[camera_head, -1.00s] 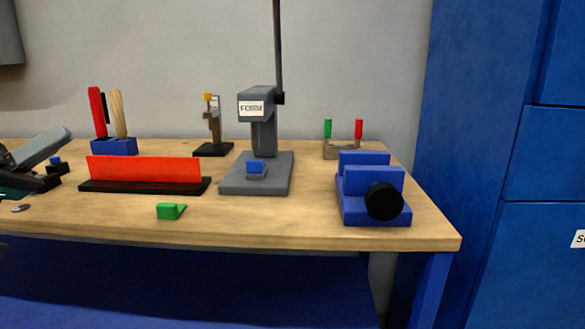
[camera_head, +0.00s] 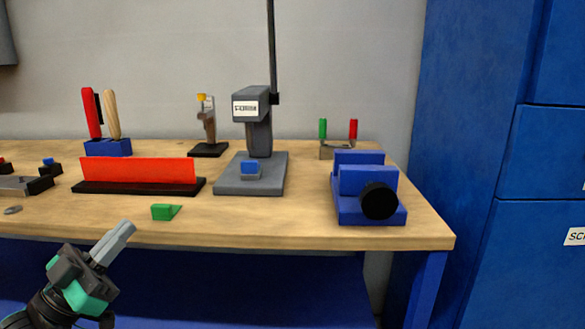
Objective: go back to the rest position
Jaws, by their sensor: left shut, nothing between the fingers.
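My left gripper (camera_head: 122,229) is in the lower left of the head view, in front of the workbench's front edge. Its grey fingers are together and point up and to the right, with nothing between them. A small green wedge-shaped block (camera_head: 165,212) lies on the wooden workbench (camera_head: 270,229), up and to the right of the fingertips and apart from them. My right gripper is not in view.
On the bench are a red bar on a black base (camera_head: 138,170), a grey press (camera_head: 257,118) with a small blue block (camera_head: 250,168), and a blue vise (camera_head: 366,185). Red- and tan-handled tools (camera_head: 103,115) stand behind. Blue cabinets (camera_head: 480,130) rise at the right.

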